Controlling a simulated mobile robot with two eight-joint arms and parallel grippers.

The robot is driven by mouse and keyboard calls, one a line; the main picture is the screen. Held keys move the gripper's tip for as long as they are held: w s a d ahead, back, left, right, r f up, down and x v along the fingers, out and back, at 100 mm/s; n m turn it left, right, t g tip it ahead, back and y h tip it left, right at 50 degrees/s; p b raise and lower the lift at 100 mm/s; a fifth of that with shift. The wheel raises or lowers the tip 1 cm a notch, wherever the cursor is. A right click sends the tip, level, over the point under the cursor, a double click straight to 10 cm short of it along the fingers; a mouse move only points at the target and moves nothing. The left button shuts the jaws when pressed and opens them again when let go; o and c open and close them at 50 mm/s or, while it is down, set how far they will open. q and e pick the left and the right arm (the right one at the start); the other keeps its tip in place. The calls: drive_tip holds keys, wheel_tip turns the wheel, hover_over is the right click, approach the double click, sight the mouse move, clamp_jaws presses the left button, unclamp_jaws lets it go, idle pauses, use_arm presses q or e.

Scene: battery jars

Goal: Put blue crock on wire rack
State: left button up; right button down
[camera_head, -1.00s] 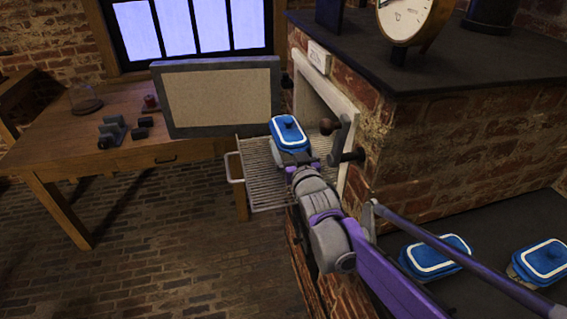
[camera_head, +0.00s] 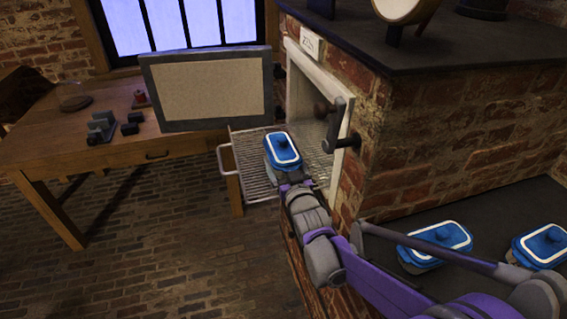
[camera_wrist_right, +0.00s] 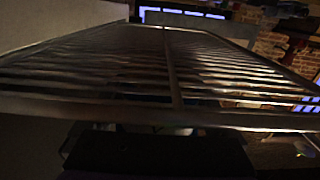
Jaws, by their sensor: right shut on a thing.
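The blue crock (camera_head: 283,149), with a white-rimmed blue lid, is over the wire rack (camera_head: 258,184) in the head view. My right gripper (camera_head: 289,176) is shut on its near side. The crock looks low over the slats; whether it touches them cannot be told. The rack juts out from the white-framed opening in the brick wall. In the right wrist view, the rack's wires (camera_wrist_right: 120,70) fill the middle, seen at a shallow angle. The crock cannot be made out there. My left gripper is not in view.
Two more blue-lidded crocks (camera_head: 434,240) (camera_head: 541,246) stand on the dark counter at right. A framed panel (camera_head: 205,90) stands behind the rack. A dark handle (camera_head: 341,125) sticks out at the opening's right. A wooden table (camera_head: 90,150) is at left.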

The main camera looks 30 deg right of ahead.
drive_tip(key=shift+f, duration=0.1)
unclamp_jaws()
drive_tip(key=shift+s, duration=0.2)
drive_tip(key=p+v, duration=0.1)
drive_tip(key=v, duration=1.1)
drive_tip(key=s+a+f+n+g+y, duration=0.1)
drive_tip(key=s+a+f+g+y, duration=0.1)
drive_tip(key=s+a+f+g, duration=0.4)
drive_tip(key=s+a+f+n+g+y, duration=0.1)
drive_tip(key=s+a+f+g, duration=0.4)
drive_tip(key=s, duration=0.8)
wheel_tip(320, 180, down, 4)
drive_tip(key=shift+a+r+n+g+y, duration=0.1)
drive_tip(key=shift+a+n+g+y, duration=0.3)
drive_tip(key=shift+g+y, duration=0.35)
